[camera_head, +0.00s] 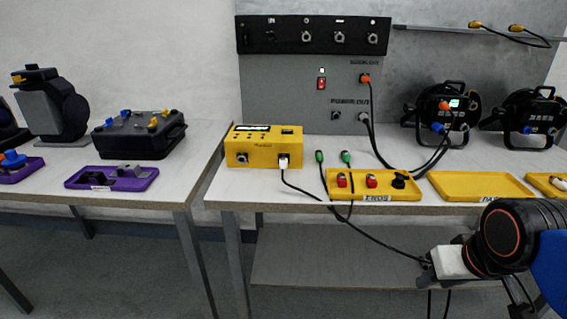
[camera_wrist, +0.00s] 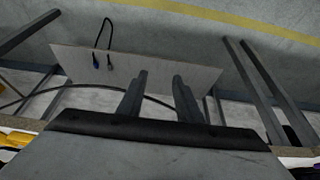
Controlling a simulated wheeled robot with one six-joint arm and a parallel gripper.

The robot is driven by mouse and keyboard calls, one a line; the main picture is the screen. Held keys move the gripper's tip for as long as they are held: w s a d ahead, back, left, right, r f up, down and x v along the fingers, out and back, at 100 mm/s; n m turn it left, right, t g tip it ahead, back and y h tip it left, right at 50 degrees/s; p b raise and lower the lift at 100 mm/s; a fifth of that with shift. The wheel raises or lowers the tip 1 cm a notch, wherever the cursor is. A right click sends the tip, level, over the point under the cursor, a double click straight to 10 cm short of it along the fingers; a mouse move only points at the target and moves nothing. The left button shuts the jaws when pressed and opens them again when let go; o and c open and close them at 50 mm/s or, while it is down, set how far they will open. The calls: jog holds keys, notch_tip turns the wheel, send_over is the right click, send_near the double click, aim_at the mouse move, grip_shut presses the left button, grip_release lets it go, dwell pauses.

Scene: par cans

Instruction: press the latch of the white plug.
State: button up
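The white plug (camera_head: 283,162) sits in a socket on the front of the yellow tester box (camera_head: 255,155), with a black cable hanging from it. Its latch is too small to make out. My gripper (camera_head: 427,264) is at the lower right of the head view, below and in front of the table edge, well to the right of the plug. In the wrist view my gripper (camera_wrist: 160,78) shows two dark fingers apart with nothing between them. The plug is not seen in the wrist view.
A yellow tray (camera_head: 415,192) with red and black connectors stands right of the box, beside an empty yellow tray (camera_head: 480,187). Green-tipped cables (camera_head: 319,157) rise between box and tray. A lower shelf (camera_head: 330,255) lies under the table; cables hang down there.

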grip_shut()
dwell(1.5)
